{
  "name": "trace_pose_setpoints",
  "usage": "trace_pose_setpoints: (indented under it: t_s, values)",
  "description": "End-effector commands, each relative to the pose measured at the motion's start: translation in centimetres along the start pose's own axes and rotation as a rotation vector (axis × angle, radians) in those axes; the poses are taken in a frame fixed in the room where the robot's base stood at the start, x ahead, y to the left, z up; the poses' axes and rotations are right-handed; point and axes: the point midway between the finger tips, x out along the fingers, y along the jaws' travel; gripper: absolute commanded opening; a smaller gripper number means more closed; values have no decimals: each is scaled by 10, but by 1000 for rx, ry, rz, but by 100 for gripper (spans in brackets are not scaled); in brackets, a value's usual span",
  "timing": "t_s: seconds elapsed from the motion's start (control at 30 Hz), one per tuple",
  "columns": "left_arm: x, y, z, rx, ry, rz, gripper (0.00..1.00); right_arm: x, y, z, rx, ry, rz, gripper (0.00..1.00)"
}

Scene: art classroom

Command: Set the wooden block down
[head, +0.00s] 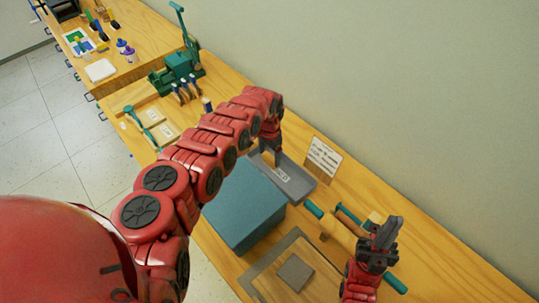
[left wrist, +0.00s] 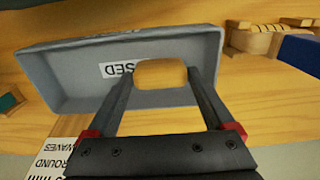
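The wooden block (left wrist: 160,74) is a small, light piece with rounded corners. In the left wrist view it sits between the fingertips of my left gripper (left wrist: 160,82), which is shut on it. The block is in front of the grey tray (left wrist: 75,75) and covers part of its label; I cannot tell whether it touches the tray floor.
A blue box (head: 235,205) stands beside the tray. A wooden board with a grey square (head: 295,273) lies in front. Green-handled tools (head: 348,215) lie near my right gripper. A green machine (head: 178,68) stands farther back. A printed card (head: 323,156) is by the wall.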

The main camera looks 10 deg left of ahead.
Motion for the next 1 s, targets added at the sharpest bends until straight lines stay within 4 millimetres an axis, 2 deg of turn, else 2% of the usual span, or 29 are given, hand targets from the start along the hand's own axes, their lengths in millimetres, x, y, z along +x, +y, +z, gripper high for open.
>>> trace_pose_setpoints:
  t_s: [0.03, 0.07, 0.33, 0.47, 0.67, 0.9, 1.0]
  values:
    - [0, 0, 0, 0, 0, 0, 95, 0, 0, 0, 0, 0, 0, 0]
    - [0, 0, 0, 0, -1, 0, 100, 0, 0, 0, 0, 0, 0, 0]
    - [-1, 0, 0, 0, -1, 0, 100, 1, 0, 0, 0, 0, 0, 0]
    - [-10, 0, 0, 0, -1, 0, 100, 9, 0, -2, 0, 0, 0, 0]
    - [-42, 0, 1, 1, -3, 0, 100, 37, 2, -6, 0, 0, 0, 0]
    - [-96, 0, 0, 1, 1, -1, 100, 80, 4, -14, 0, 0, 0, 0]
    - [-114, -1, 0, 1, 0, -2, 100, 93, 5, -16, 0, 0, 0, 0]
